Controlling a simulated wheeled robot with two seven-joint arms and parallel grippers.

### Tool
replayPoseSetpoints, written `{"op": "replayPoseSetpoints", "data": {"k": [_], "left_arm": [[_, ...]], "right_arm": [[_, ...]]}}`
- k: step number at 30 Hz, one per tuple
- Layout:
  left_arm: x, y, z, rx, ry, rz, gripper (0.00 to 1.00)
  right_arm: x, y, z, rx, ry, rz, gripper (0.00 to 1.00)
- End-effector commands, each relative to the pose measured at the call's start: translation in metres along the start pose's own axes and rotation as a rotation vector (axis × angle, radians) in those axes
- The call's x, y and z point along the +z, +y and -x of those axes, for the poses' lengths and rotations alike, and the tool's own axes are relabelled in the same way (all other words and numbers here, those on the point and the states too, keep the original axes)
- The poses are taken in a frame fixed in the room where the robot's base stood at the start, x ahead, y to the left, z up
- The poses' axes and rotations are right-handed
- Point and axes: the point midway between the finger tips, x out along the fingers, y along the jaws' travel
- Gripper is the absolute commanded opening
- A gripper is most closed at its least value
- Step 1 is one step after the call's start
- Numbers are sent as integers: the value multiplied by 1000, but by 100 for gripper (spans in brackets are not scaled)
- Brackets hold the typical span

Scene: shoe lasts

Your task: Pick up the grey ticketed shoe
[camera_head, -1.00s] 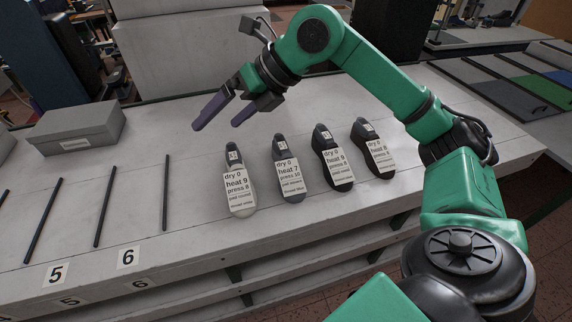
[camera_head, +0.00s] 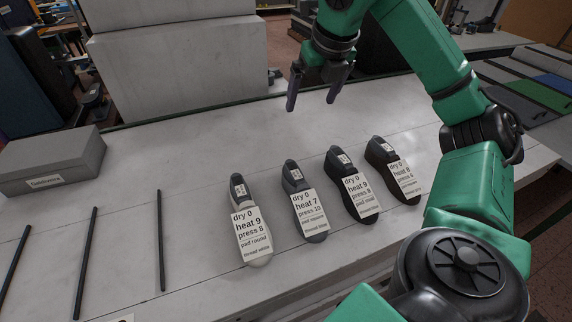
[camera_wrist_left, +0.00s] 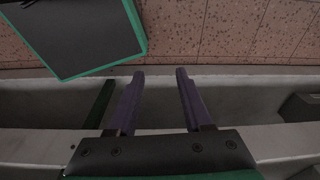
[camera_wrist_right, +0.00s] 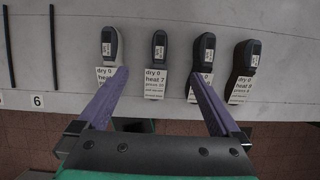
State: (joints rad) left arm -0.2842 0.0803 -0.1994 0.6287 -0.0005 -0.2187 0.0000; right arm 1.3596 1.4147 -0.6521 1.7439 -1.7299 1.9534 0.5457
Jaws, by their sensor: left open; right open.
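The grey ticketed shoe (camera_head: 313,235) lies on the bench, second from the left in a row of shoes. Its white ticket reads dry 0, heat 7, press 10. In the right wrist view the grey shoe (camera_wrist_right: 158,50) lies ahead, between the lines of the two fingers. My right gripper (camera_head: 312,103) is open and empty, held above the bench beyond the row, fingers pointing down. My left gripper (camera_wrist_left: 160,74) is open and empty in the left wrist view, above shelf edges and a tiled floor. It is not in the head view.
A white-bottomed shoe (camera_head: 257,252) lies left of the grey one. A black shoe (camera_head: 366,211) and a dark brown shoe (camera_head: 411,195) lie close on its right, all ticketed. Black rods (camera_head: 161,240) and a grey box (camera_head: 52,160) are at left. The bench behind the row is clear.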

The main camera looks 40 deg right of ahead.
Motion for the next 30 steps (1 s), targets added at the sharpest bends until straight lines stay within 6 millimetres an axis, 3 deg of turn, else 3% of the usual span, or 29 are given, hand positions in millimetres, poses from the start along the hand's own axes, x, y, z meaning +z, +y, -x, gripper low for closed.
{"op": "replayPoseSetpoints", "data": {"k": [1, 5, 12, 20, 22, 26, 30], "left_arm": [[2, 0, -18, 0, 0, 0, 50], [9, 1, -42, 1, -7, 0, 50], [41, 6, -103, 6, -47, 0, 50], [38, 6, -182, 4, -28, -1, 50], [34, 6, -192, 3, -19, -1, 50], [33, 6, -192, 3, -17, -1, 50], [34, 6, -194, 3, -18, -1, 50]], "right_arm": [[-7, 0, -16, 0, 0, 0, 100], [-16, 0, -39, 1, -1, 1, 100], [-40, 1, -96, 2, -1, 2, 100], [-70, 1, -170, 2, -1, 2, 100], [-74, 1, -178, 2, -1, 2, 100], [-74, 0, -188, 0, 1, 1, 100], [-74, 0, -222, -1, 4, 1, 100]]}}
